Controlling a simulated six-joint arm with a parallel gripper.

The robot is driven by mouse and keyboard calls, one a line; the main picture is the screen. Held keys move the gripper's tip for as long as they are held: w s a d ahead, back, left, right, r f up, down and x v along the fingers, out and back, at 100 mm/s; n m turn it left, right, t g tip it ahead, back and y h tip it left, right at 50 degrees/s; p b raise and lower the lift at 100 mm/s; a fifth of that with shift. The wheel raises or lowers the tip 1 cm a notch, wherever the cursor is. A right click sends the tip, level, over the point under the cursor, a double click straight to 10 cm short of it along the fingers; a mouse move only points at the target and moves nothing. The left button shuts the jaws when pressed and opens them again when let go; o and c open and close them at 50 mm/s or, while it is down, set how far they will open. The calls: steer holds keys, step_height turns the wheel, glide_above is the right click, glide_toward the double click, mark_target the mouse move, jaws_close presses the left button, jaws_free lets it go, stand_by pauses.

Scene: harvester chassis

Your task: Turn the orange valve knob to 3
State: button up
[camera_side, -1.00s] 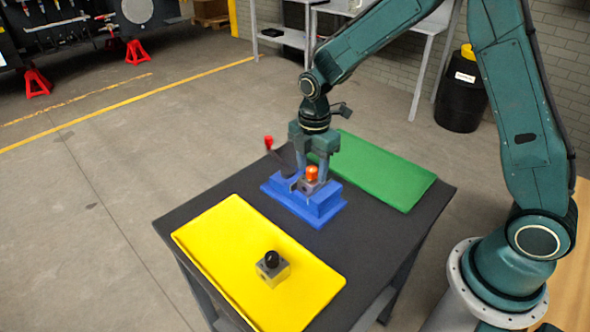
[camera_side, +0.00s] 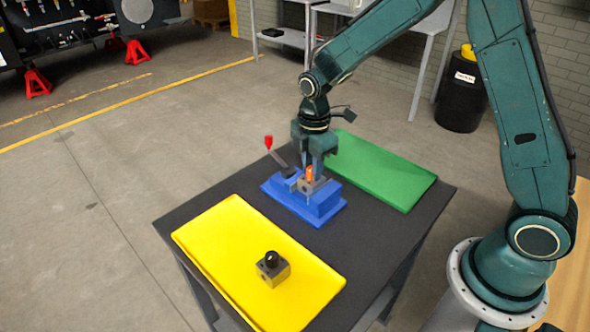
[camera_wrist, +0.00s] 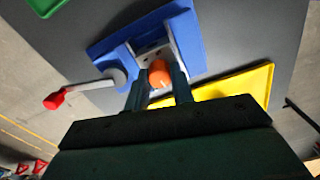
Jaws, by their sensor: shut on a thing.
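The orange valve knob (camera_side: 309,174) stands on top of a grey valve body in the blue fixture (camera_side: 318,208) at the middle of the table. My gripper (camera_side: 316,172) points straight down over it, with its fingers on both sides of the knob. In the wrist view the knob (camera_wrist: 160,74) sits between the two fingers (camera_wrist: 159,88), and the gripper is shut on it. The fingers partly hide the knob in the side view. Scale marks around the knob are too small to read.
A lever with a red tip (camera_side: 268,142) rises from the fixture's left end, close to my gripper. A yellow tray (camera_side: 215,240) holds a grey block with a black knob (camera_side: 272,268). A green tray (camera_side: 385,170) lies behind right. Bare dark table surrounds the fixture.

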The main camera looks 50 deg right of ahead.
steer(key=m, duration=0.9)
steer(key=shift+m, duration=0.4)
steer(key=m, duration=0.4)
steer(key=shift+m, duration=0.3)
steer(key=m, duration=0.5)
steer(key=o, duration=1)
steer(key=shift+r, duration=0.1)
